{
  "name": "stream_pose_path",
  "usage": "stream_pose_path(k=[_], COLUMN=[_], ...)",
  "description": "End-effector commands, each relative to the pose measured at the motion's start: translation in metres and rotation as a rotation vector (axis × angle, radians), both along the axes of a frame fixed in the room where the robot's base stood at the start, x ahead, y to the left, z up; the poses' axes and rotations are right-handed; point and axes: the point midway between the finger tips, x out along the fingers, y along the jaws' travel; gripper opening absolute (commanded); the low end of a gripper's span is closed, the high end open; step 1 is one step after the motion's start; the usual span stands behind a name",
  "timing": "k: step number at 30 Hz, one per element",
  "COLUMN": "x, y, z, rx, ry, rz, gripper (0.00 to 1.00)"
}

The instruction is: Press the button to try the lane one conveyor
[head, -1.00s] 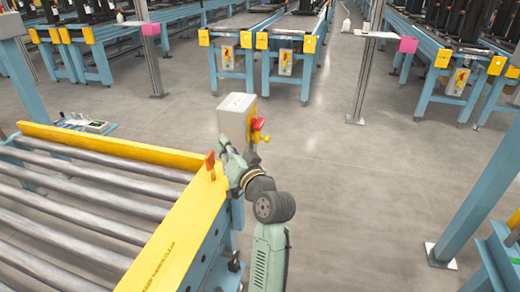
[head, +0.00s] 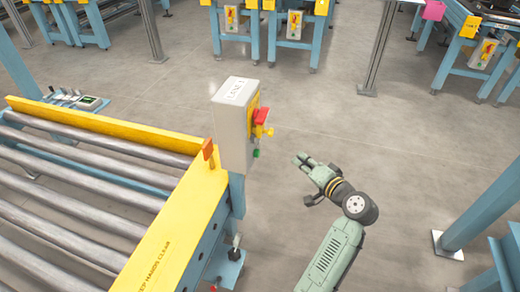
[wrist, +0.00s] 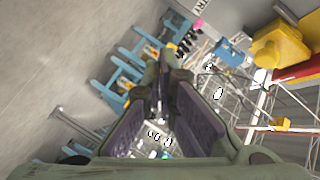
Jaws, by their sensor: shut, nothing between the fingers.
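The grey control box (head: 233,125), labelled LANE 1, stands on a blue post at the corner of the roller conveyor. Its right-hand face carries a red part (head: 261,116), a yellow part (head: 264,131) and a small green button (head: 256,153) at the bottom. My gripper (head: 300,160) is to the right of the box, apart from it, with its fingers pointing left toward it. In the wrist view my gripper (wrist: 158,75) has its fingers meeting at the tips with nothing between them. A yellow part (wrist: 279,45) and a red strip show at the upper right there.
The roller conveyor (head: 95,187) with its yellow edge fills the left. An orange tag (head: 208,151) stands on that edge near the box. A blue post (head: 475,185) rises at the right. Open grey floor (head: 330,110) lies between and behind.

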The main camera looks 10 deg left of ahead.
Motion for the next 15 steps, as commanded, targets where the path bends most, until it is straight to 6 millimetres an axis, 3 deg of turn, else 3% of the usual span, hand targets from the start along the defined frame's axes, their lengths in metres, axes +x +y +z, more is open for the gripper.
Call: stream_pose_path(k=[8,15], x=[0.001,0.005], y=[0.002,0.025], z=[0.0,0.0], rx=[-0.002,-0.002], ry=[-0.001,-0.002], rz=[0.0,0.002], gripper=[0.0,0.0])
